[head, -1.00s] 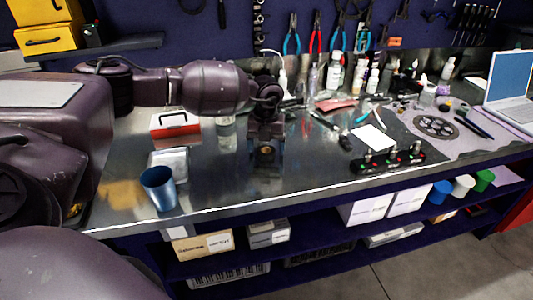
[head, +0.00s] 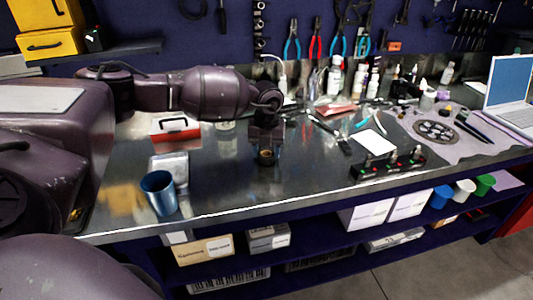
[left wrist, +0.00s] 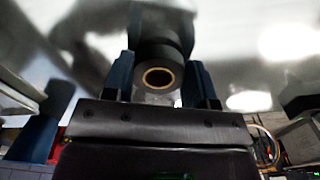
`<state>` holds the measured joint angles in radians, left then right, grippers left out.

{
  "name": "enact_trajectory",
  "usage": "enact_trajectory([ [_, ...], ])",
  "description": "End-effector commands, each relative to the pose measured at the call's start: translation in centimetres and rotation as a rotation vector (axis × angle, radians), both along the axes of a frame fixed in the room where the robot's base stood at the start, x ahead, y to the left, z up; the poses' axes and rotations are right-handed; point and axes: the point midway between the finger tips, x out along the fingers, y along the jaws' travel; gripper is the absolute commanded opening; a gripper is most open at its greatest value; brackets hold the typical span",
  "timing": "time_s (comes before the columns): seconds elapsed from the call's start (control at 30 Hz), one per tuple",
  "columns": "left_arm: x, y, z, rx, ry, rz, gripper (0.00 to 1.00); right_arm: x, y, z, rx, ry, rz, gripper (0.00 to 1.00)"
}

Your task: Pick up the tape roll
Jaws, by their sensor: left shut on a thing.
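The tape roll (head: 266,157) is small and dark with a tan core. It is at the middle of the metal bench in the head view, between the fingers of my left gripper (head: 266,150). In the left wrist view, the black tape roll (left wrist: 159,57) shows its open core toward the camera. The two blue fingers of my left gripper (left wrist: 162,72) are on either side of it, shut on it. I cannot tell whether the roll touches the bench top. My right gripper is not in view.
A blue metal cup (head: 158,194) stands near the bench's front left edge. A red toolbox (head: 175,128) is behind it. A black rack with knobs (head: 388,165) stands to the right. Bottles (head: 334,80) and tools fill the back. Bare metal lies around the gripper.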

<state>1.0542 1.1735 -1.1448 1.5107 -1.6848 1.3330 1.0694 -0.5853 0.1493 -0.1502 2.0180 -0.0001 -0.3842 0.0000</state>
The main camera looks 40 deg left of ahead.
Motion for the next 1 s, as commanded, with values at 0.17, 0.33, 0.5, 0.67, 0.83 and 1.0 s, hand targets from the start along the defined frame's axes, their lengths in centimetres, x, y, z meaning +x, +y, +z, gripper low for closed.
enact_trajectory([
  [0.17,0.1,0.0,3.2,-0.001,-0.007,0.000,0.29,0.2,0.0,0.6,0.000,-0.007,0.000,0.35],
  [0.33,0.1,0.0,7.4,0.000,-0.008,0.000,0.29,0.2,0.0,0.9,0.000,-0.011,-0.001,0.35],
  [0.5,0.1,0.0,11.8,0.000,-0.008,-0.001,0.29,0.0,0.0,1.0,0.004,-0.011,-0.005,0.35],
  [0.67,0.1,0.0,15.3,0.000,-0.006,0.000,0.29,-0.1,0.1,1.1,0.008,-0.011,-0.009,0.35],
  [0.83,0.1,0.0,17.9,0.000,-0.006,0.000,0.29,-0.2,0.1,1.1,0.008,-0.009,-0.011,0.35],
  [1.0,0.0,0.0,19.2,-0.001,-0.003,0.000,0.29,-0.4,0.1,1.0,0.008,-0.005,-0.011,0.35],
])
